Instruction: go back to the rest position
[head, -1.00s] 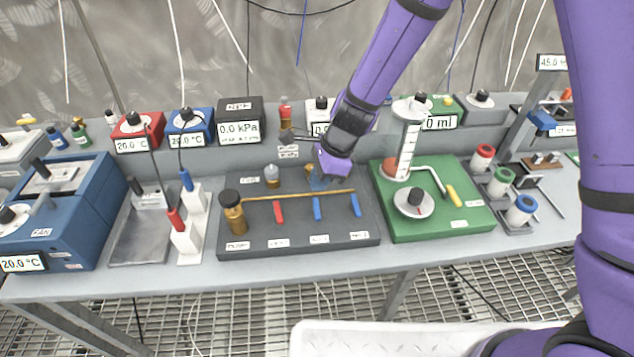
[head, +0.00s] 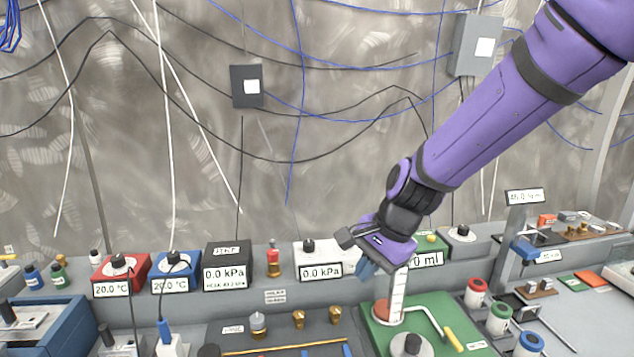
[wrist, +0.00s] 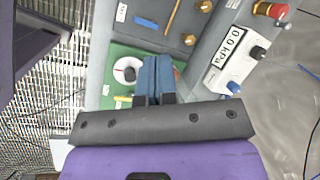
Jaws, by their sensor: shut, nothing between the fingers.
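My purple arm reaches in from the upper right in the head view. My gripper (head: 366,268) hangs over the back of the bench, beside the clear measuring cylinder on the green board (head: 440,325). Its blue fingers (wrist: 155,75) are together with nothing between them in the wrist view. The fingers hide part of the green board in the wrist view.
A white box reading 0.0 kPa (head: 322,272) and a black box (head: 228,264) stand left of my gripper, with blue (head: 176,265) and red (head: 121,268) boxes farther left. The space above the bench is mostly clear.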

